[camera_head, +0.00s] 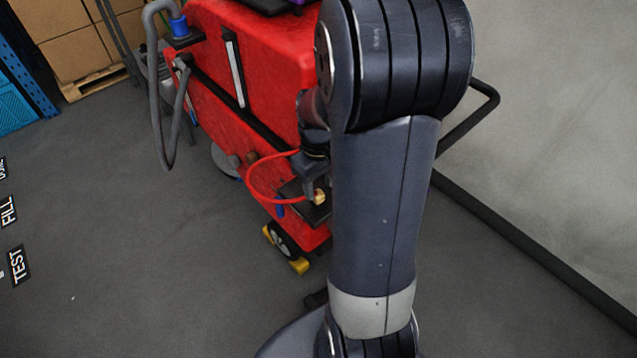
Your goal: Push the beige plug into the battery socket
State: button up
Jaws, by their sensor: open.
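The beige plug (319,197) is small and sits at the end of a red cable (250,184), by a dark ledge (292,190) low on the side of the red scrubber machine (240,110). My gripper (317,187) points down right at the plug, with its jaws open. My own arm hides part of the gripper and the area to its right. I cannot make out the battery socket, or whether the plug touches it.
A grey hose (155,100) hangs at the machine's left end. Yellow chocks (299,266) flank a black wheel (283,240). Cardboard boxes (75,45) on a pallet and blue racking (25,60) stand at back left.

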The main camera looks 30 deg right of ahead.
notch_tip(320, 180, up, 2)
jog(key=shift+p, duration=0.4)
jog(key=shift+c, duration=0.4)
